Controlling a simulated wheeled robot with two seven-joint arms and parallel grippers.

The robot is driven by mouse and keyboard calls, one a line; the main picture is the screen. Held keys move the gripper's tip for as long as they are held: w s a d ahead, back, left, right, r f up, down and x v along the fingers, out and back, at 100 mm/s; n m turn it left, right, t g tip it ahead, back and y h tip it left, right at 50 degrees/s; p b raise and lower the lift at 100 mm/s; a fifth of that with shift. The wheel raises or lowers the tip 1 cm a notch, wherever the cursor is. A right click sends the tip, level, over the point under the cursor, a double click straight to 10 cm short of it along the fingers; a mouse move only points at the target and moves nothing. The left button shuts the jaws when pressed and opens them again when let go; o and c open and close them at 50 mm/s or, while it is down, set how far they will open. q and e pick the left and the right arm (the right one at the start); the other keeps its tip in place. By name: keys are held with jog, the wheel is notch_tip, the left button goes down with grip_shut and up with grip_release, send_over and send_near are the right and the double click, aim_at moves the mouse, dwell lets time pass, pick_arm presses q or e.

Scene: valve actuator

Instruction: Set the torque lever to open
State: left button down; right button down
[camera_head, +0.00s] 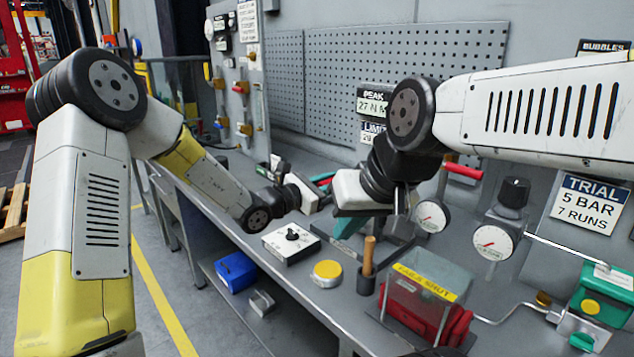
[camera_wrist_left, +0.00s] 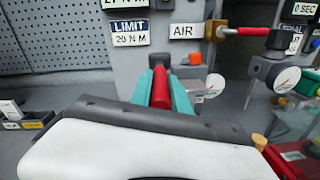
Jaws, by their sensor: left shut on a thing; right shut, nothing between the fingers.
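The torque lever shows as a red handle (camera_wrist_left: 160,88) in the left wrist view, below the sign reading LIMIT 20 N M (camera_wrist_left: 130,33). My left gripper (camera_wrist_left: 160,92) is shut on it, with one teal finger on each side. In the head view my left gripper (camera_head: 322,181) is at the back of the bench, with a little red showing between its teal fingers. The lever's base and pivot are mostly hidden. My right gripper (camera_head: 345,230) is shut and empty, pointing down over the bench in front of the PEAK sign (camera_head: 372,102).
Another red handle (camera_head: 463,170) is on the wall pipe, near gauges (camera_head: 493,242). On the bench (camera_head: 335,300) are a black-knobbed box (camera_head: 291,243), a yellow tin (camera_head: 327,273), a wooden-handled tool in a cup (camera_head: 368,256) and a clear case labelled FAIL SHUT (camera_head: 428,283).

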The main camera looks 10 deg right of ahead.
pick_arm(q)
jog(key=c, duration=1.2)
grip_release()
jog(key=shift+c, duration=0.2)
jog(key=v, duration=0.7)
jog(key=shift+s+a, duration=0.2)
jog(key=shift+a, duration=0.15)
jog(key=shift+f, duration=0.1)
